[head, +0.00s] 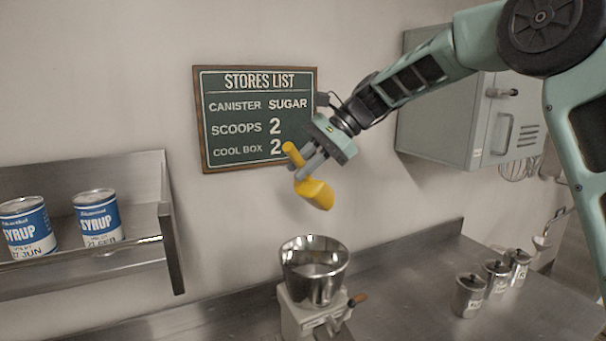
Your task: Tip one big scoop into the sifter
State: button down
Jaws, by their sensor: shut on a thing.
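A yellow scoop (316,193) is held above the sifter in the head view, its bowl angled downward to the right. My gripper (304,163) is shut on the scoop's handle. The sifter (314,283) has a shiny metal bowl on a pale base with a wooden-handled crank, and stands on the steel counter below. Something pale shows inside its bowl. The scoop is well clear of the bowl's rim. I cannot see what the scoop contains, and no stream falls from it.
Several lidded metal canisters (469,296) stand on the counter (420,275) at the right. Two syrup cans (97,216) sit on a steel shelf (150,190) at the left. A stores list board (240,115) hangs behind my gripper. A grey-green wall cabinet (445,125) is at upper right.

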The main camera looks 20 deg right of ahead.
jog(key=shift+w+t+h, duration=0.1)
jog(key=shift+t+h, duration=0.4)
jog(key=shift+h, duration=0.1)
jog(key=shift+r, duration=0.1)
jog(key=shift+a+r+n+t+h+b, duration=0.1)
jog(key=shift+r+n+t+h+b, duration=0.05)
jog(key=shift+n+t+h+b, duration=0.4)
jog(key=shift+a+r+n+t+h+b, duration=0.15)
jog(key=shift+n+t+h+b, duration=0.2)
jog(key=shift+t+h+b, duration=0.25)
jog(key=shift+d+r+t+h, duration=0.3)
jog(key=shift+t+h, duration=0.15)
jog(key=shift+h, duration=0.2)
